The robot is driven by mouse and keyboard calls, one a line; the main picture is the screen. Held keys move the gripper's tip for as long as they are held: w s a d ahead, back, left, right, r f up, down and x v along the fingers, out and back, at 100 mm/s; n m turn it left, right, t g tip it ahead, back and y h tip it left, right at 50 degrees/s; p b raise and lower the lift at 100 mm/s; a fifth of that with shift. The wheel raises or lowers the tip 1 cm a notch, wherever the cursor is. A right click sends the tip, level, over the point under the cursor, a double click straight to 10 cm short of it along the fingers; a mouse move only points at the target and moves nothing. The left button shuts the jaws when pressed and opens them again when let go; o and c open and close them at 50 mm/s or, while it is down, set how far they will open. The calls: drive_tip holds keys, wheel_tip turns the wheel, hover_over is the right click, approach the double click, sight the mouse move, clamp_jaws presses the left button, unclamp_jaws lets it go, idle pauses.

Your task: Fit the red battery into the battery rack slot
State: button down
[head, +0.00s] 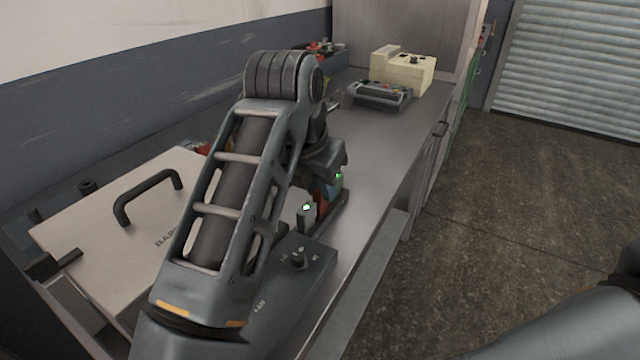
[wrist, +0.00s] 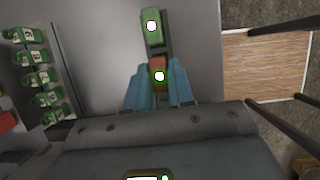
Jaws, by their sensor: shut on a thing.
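My gripper (wrist: 160,88) has its blue fingers shut on the red battery (wrist: 158,68), one finger on each side. A light shows on the battery's top. In the head view my gripper (head: 326,192) is low over the counter and my arm partly hides it. The dark battery rack (wrist: 168,46) is a narrow strip under and beyond the red battery. A green battery (wrist: 151,35) with a white light stands in it, just ahead of the red one. The red battery is in line with the rack, but its lower end is hidden, so I cannot tell how deep it sits.
A row of several green numbered units (wrist: 38,78) stands at the left in the wrist view. A pale lid with a black handle (head: 148,197) is left of my arm. A grey device (head: 380,95) and a cream box (head: 408,70) stand at the counter's far end.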

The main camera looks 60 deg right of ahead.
drive_tip(key=shift+f+b, duration=0.5)
drive_tip(key=shift+b, duration=0.2)
idle(0.4)
drive_tip(key=c, duration=0.9)
unclamp_jaws()
drive_tip(key=shift+v, duration=3.95)
drive_tip(key=shift+s, duration=0.1)
